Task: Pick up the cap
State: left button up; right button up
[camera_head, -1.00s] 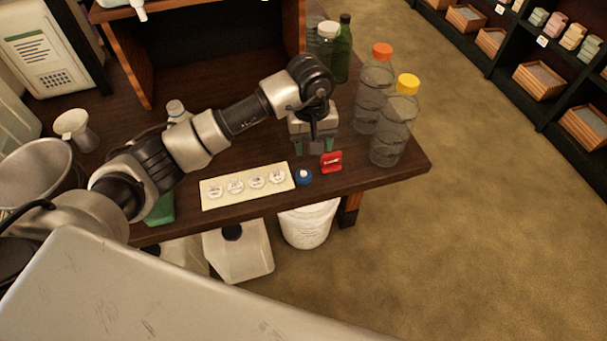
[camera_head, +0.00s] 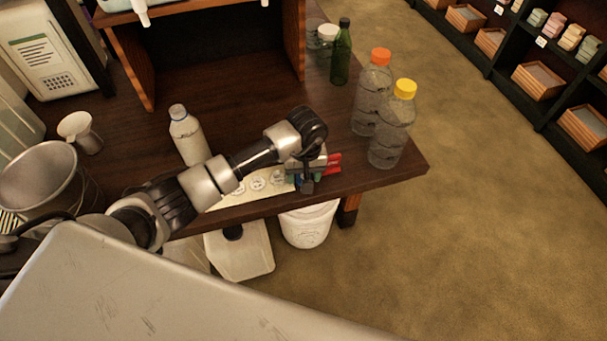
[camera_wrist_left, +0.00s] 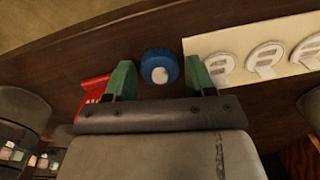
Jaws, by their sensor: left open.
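The blue cap with a pale centre (camera_wrist_left: 160,66) lies on the dark wooden table near its edge, as seen in the left wrist view. My left gripper (camera_wrist_left: 162,77) is open, with one green finger on each side of the cap. The cap sits between and slightly beyond the fingertips; I cannot tell whether they touch it. In the head view my left gripper (camera_head: 305,180) is over the table's front edge and hides most of the cap. My right gripper is not in view.
A cream strip with several round white pieces (camera_wrist_left: 262,50) lies right beside one finger. A red object (camera_wrist_left: 93,96) is by the other finger. Bottles with orange (camera_head: 373,92) and yellow caps (camera_head: 393,124) stand at the table's right end. A white bottle (camera_head: 188,135) stands behind my arm.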

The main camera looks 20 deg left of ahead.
pick_arm(q)
jog(key=shift+c, duration=0.4)
jog(key=c, duration=0.6)
